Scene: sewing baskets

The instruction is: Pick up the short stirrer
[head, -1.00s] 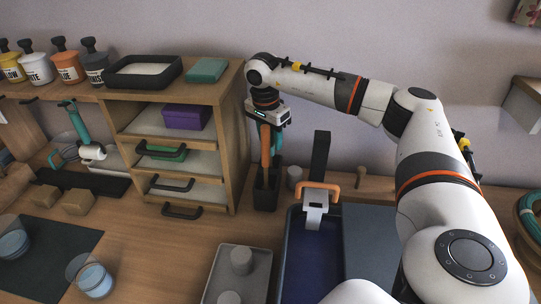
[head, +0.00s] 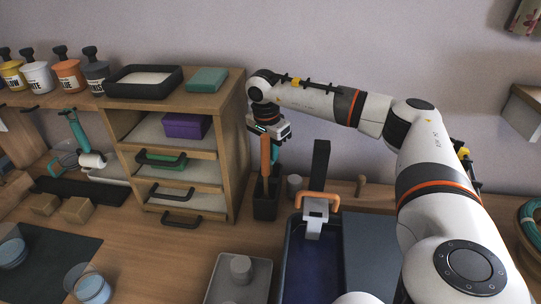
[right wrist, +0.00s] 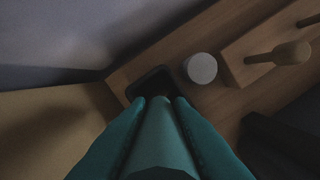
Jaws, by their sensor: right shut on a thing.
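A dark upright holder (head: 265,207) stands beside the wooden drawer unit, with an orange stick (head: 265,155) rising out of it. My right gripper (head: 275,152) hangs above the holder, right beside the orange stick. In the right wrist view my right gripper (right wrist: 160,105) is shut on a light teal stick, which I take for the short stirrer (right wrist: 163,145). The dark holder (right wrist: 150,84) shows just beyond the fingertips. The stirrer's lower end is hidden, so I cannot tell whether it is clear of the holder. My left gripper is not in view.
The drawer unit (head: 238,150) stands close on the left of the holder. A small grey cylinder (head: 294,187) is close on its right. A blue tray (head: 300,270) with an orange-handled tool (head: 315,203) and a grey tray (head: 260,285) lie in front.

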